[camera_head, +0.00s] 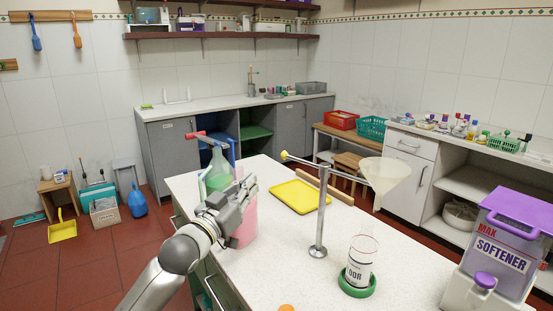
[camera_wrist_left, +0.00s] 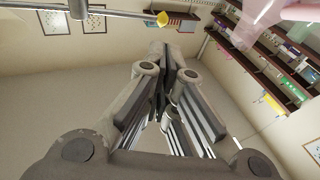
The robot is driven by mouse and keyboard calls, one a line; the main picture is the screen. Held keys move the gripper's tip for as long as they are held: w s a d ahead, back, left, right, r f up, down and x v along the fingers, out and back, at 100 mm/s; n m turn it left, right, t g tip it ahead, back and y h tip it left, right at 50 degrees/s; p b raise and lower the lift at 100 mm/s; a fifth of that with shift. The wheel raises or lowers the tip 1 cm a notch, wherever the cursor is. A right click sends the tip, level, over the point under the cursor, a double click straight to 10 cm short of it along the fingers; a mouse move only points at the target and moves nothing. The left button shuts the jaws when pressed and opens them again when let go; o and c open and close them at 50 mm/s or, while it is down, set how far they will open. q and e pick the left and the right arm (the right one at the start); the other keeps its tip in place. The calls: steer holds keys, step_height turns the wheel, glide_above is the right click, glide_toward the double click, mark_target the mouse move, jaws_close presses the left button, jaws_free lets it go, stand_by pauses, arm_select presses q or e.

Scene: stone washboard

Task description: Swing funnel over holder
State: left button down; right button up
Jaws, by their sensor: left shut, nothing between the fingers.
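The cream funnel (camera_head: 385,178) hangs at the right end of a horizontal rod on a metal stand (camera_head: 321,215). A yellow knob (camera_head: 284,156) is at the rod's left end; it also shows at the top of the left wrist view (camera_wrist_left: 162,18). The holder, a clear labelled cylinder on a green ring base (camera_head: 358,287), stands to the right of the stand. In the picture the funnel is above and slightly right of it; I cannot tell their exact alignment. My left gripper (camera_head: 247,187) is shut and empty, left of the knob and apart from it. My right gripper is out of view.
A pink container (camera_head: 245,225) is beside my left gripper, with a green bottle (camera_head: 217,172) behind it. A yellow tray (camera_head: 300,196) lies behind the stand. A purple-lidded softener box (camera_head: 499,246) stands at the right.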

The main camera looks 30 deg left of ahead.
mark_target(283, 152)
arm_select(q)
steer(key=w+p, duration=0.1)
steer(key=w, duration=0.3)
steer(key=w+r+p, duration=0.1)
steer(key=w, duration=0.3)
steer(key=w+r+p, duration=0.1)
steer(key=w, duration=0.4)
steer(key=shift+a+r+p, duration=0.25)
steer(key=shift+p, duration=0.15)
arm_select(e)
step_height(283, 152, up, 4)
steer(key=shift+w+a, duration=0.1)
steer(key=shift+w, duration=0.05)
arm_select(q)
steer(key=shift+w, duration=0.15)
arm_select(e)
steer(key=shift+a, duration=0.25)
